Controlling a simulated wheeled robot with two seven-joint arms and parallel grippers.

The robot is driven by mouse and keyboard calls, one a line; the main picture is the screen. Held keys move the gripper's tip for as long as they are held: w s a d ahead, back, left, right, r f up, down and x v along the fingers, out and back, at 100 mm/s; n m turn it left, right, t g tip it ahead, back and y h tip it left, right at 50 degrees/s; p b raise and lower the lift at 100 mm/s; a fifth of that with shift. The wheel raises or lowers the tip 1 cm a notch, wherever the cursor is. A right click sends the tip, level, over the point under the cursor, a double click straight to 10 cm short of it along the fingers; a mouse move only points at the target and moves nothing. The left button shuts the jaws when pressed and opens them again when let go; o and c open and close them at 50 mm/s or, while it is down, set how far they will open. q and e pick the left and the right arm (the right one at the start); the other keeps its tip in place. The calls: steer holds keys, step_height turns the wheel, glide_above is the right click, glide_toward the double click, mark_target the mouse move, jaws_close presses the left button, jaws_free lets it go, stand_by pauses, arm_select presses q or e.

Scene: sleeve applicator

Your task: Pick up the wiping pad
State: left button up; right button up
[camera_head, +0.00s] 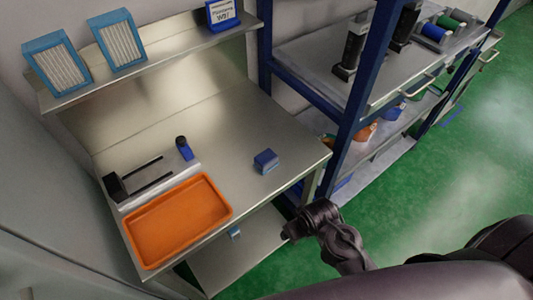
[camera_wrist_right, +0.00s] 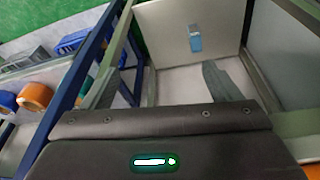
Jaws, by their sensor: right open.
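A small blue block with a greyish top (camera_head: 265,161), which may be the wiping pad, sits on the right part of the metal workbench (camera_head: 245,120). A smaller blue-and-white item (camera_head: 234,232) shows below the bench's front edge. A similar light-blue item (camera_wrist_right: 195,40) lies on a pale surface in the right wrist view, ahead of my right gripper (camera_wrist_right: 160,78). I cannot tell for sure which is the pad. My right gripper is open, its two fingers apart with nothing between them. My right arm is in front of the bench's right corner, apart from the block. My left gripper is out of view.
An orange tray (camera_head: 178,221), a black two-rod fixture (camera_head: 117,187) and a blue bottle-like item (camera_head: 184,148) occupy the bench's left. Blue-framed shelving (camera_head: 352,120) stands to the right. An upper shelf (camera_head: 160,62) holds blue boxes. The green floor (camera_head: 450,150) is open at right.

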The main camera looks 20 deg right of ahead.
steer(key=w+a+r+n+t+y+p, duration=0.1)
steer(key=w+a+r+n+t+y, duration=0.1)
steer(key=w+a+r, duration=0.6)
steer(key=w+a+r+n+t+y+p, duration=0.1)
steer(key=w+a+r+t+p, duration=0.15)
steer(key=w+r, duration=0.5)
steer(key=r+g+h, duration=0.1)
steer(key=g+h, duration=0.1)
steer(key=g, duration=0.2)
glide_above(266, 156)
steer(key=s, duration=0.2)
steer(key=shift+m+t+y, duration=0.3)
steer(key=shift+t, duration=0.05)
steer(key=shift+d+b+x, duration=0.1)
steer(key=shift+d+x, duration=0.05)
steer(key=shift+x, duration=0.9)
steer(key=shift+d+b+x, duration=0.1)
steer(key=shift+d+x, duration=0.1)
steer(key=shift+x, duration=0.9)
steer(key=shift+d+b+x, duration=0.1)
steer(key=shift+d+x, duration=0.05)
steer(key=shift+x, duration=0.9)
steer(key=shift+s+f, duration=0.15)
steer(key=c, duration=1.1)
